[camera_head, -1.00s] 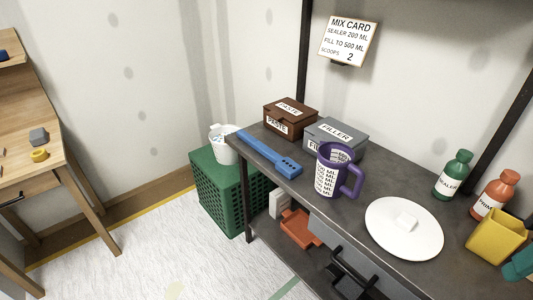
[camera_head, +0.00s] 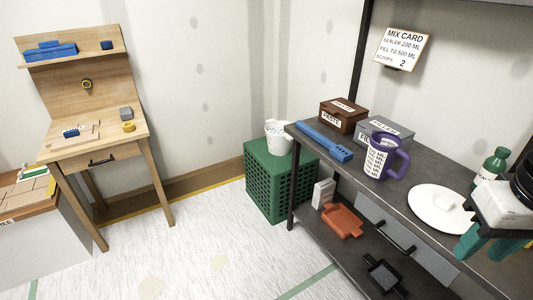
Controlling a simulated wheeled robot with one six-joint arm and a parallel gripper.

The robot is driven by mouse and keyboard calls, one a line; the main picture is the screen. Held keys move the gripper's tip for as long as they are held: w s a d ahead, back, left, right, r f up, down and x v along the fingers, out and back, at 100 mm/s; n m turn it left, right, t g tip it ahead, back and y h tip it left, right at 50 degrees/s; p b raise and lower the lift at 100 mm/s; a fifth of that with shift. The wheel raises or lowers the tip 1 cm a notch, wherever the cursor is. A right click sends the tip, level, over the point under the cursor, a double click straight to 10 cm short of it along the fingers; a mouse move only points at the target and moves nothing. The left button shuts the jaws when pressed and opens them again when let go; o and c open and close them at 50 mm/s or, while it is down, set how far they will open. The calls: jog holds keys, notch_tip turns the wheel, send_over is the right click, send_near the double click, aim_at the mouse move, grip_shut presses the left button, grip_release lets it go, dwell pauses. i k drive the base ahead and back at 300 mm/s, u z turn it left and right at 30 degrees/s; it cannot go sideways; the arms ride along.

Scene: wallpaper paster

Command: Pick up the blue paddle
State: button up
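The blue paddle (camera_head: 323,141) lies flat on the dark workbench (camera_head: 402,205), along its left end. Its wider end with small holes points toward the purple mug. My gripper (camera_head: 482,250) is at the right edge, over the right part of the bench. Its two teal fingers are spread with a gap between them, and I see nothing held. It is well to the right of the paddle, with the mug and white plate between them.
The purple mug (camera_head: 378,160), brown paste box (camera_head: 343,117) and grey filler box (camera_head: 386,131) stand near the paddle. A green crate (camera_head: 279,180) bears a white bucket (camera_head: 279,138). Open floor lies left of the bench.

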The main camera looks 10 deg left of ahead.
aim_at(340, 152)
jog(key=u, duration=1.45)
jog(key=i, duration=2.5)
jog(key=z, duration=1.3)
jog(key=i, duration=0.5)
jog(key=z, duration=0.3)
